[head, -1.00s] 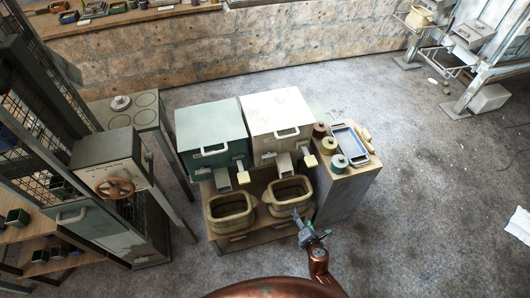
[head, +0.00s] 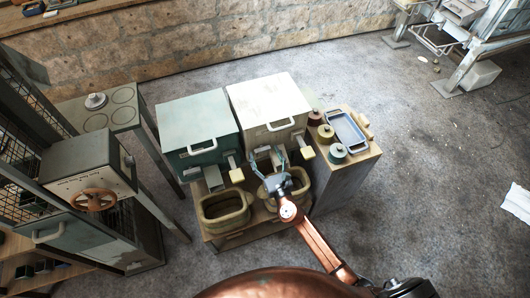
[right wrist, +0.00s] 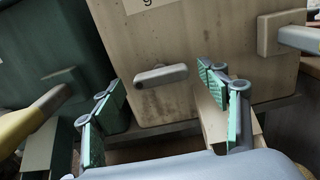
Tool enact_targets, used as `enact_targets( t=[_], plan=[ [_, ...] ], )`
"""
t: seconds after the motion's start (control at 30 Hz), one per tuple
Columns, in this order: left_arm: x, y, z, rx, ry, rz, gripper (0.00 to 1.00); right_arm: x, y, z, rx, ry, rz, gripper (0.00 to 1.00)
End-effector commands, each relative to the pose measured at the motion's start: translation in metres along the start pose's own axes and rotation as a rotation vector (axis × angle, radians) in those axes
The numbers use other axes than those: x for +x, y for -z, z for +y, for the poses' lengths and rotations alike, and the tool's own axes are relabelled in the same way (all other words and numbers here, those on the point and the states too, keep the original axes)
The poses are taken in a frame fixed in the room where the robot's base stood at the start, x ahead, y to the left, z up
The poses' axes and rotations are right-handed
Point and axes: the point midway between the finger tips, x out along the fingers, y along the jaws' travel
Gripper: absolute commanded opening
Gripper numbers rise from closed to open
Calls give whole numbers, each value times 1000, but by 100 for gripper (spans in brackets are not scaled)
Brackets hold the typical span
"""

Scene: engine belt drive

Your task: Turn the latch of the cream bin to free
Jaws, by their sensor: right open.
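The cream bin (head: 266,98) stands to the right of the green bin (head: 198,122). In the right wrist view its front panel (right wrist: 200,40) fills the middle, and a grey latch (right wrist: 160,76) on it lies nearly level. My right gripper (head: 267,158) is in front of the cream bin's lower front. In the right wrist view its two fingers (right wrist: 166,103) are spread, one on each side of the latch in the picture, with nothing between them. I cannot tell the remaining distance to the latch. In the head view the gripper covers the latch area. My left gripper is not in view.
A yellow-ended lever (head: 307,153) sticks out at the cream bin's right, and another (head: 236,175) at the green bin. A chute (right wrist: 212,115) lies close to the right finger. Open tubs (head: 224,222) stand below. A side cabinet (head: 349,178) holds jars and a blue tray.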

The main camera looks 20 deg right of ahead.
Motion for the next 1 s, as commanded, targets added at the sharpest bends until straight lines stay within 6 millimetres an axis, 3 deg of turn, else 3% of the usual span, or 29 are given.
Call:
enact_targets(
  t=[0.4,1.0],
  plan=[
    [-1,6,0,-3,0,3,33,9,0,-2,1,4,1,68],
    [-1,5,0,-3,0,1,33,9,1,-3,2,5,1,27]
  ],
)
